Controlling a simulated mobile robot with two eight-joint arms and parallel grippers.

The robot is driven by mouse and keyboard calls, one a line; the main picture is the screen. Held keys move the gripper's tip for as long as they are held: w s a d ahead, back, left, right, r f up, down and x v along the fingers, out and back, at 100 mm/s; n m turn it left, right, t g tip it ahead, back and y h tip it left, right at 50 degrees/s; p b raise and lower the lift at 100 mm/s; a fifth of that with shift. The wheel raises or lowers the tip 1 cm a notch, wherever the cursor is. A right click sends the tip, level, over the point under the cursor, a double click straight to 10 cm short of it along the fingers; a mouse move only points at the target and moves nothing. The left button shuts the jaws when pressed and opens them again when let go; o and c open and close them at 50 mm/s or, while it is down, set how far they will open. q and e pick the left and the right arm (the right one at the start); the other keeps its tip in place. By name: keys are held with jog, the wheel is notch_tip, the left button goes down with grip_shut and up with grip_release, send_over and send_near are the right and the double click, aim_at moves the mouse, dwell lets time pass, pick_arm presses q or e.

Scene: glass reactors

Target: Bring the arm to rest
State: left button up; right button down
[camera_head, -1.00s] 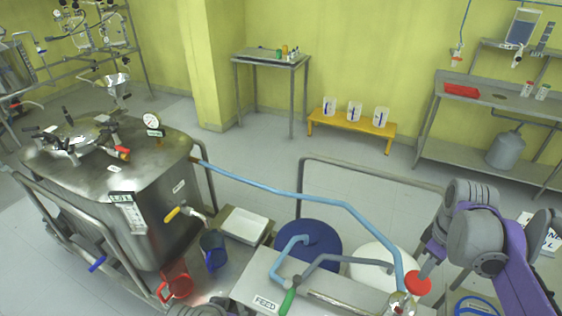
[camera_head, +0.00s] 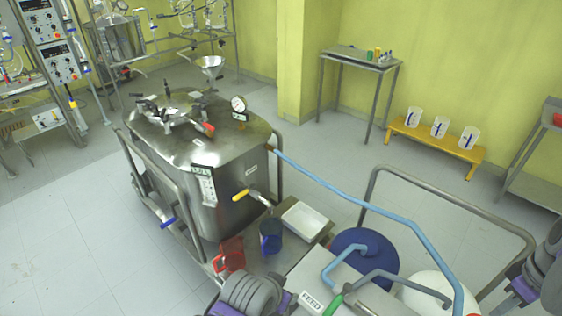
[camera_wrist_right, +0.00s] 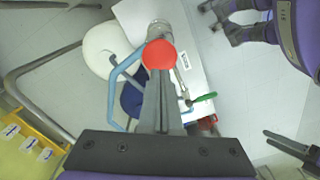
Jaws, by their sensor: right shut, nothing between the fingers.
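My right gripper (camera_wrist_right: 160,75) points down in the right wrist view, its fingers shut and empty. My right arm (camera_head: 540,275) enters the head view at the right edge. My left arm (camera_head: 250,295) shows at the bottom of the head view, its gripper out of that picture.
The FEED table (camera_head: 335,272) stands close in front, with a blue hose (camera_head: 350,190) running to the steel reactor (camera_head: 215,155). A blue drum (camera_head: 352,265), a white drum (camera_head: 420,290) and a metal rail (camera_head: 440,190) are near. The floor at left is clear.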

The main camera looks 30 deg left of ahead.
notch_tip(320, 180, up, 2)
jog(key=shift+w+r+p, duration=0.1)
jog(key=shift+r+p, duration=0.1)
jog(key=shift+p, duration=0.1)
dwell(0.3)
jog(key=s+a+f+m+t, duration=0.6)
jog(key=s+f+m, duration=0.3)
jog(key=s+f, duration=0.1)
jog(key=shift+s+a+f, duration=0.25)
jog(key=shift+s+a, duration=0.15)
jog(key=shift+s, duration=0.3)
